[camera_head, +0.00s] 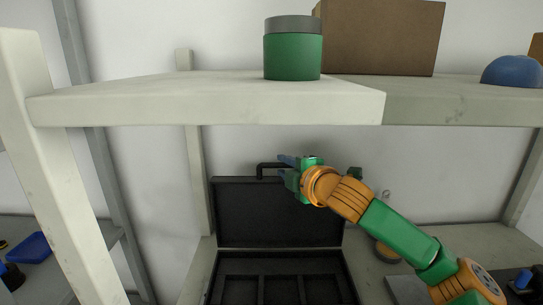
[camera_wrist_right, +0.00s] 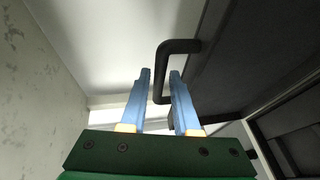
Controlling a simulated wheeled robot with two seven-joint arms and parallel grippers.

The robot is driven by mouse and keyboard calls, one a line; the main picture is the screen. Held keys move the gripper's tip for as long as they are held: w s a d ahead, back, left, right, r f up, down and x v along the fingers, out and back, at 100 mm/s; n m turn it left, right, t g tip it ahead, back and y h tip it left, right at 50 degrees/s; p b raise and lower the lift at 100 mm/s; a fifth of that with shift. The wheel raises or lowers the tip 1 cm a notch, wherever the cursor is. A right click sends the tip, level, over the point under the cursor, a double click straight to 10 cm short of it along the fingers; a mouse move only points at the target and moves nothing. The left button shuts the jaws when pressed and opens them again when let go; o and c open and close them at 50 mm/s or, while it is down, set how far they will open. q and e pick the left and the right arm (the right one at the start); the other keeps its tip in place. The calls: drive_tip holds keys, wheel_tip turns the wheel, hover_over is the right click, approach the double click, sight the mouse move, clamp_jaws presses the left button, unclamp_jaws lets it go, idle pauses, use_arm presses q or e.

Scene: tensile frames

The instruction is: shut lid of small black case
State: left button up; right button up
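The small black case (camera_head: 280,262) stands on the lower shelf with its lid (camera_head: 275,215) raised upright. Its divided inside faces up. A black bent handle (camera_head: 262,166) sticks out at the lid's top edge. My right gripper (camera_head: 282,165) is at this handle. In the right wrist view the blue fingers (camera_wrist_right: 161,98) stand apart, and part of the handle (camera_wrist_right: 160,72) shows in the gap between their tips. I cannot tell whether either finger touches it. The lid (camera_wrist_right: 230,75) fills the right of that view. My left gripper is not in view.
An upper shelf (camera_head: 200,103) spans above the case, holding a green jar (camera_head: 292,52), a cardboard box (camera_head: 382,35) and a blue round object (camera_head: 512,71). A white post (camera_head: 70,180) stands at left. A blue tray (camera_head: 30,248) lies on another shelf.

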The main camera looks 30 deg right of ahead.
drive_tip(key=p+x, duration=0.1)
drive_tip(key=x, duration=0.2)
drive_tip(key=shift+w+d+r, duration=0.1)
drive_tip(key=shift+w, duration=0.3)
drive_tip(key=shift+w+f, duration=0.2)
drive_tip(key=shift+w, duration=0.2)
drive_tip(key=shift+s, duration=0.15)
clamp_jaws()
idle(0.5)
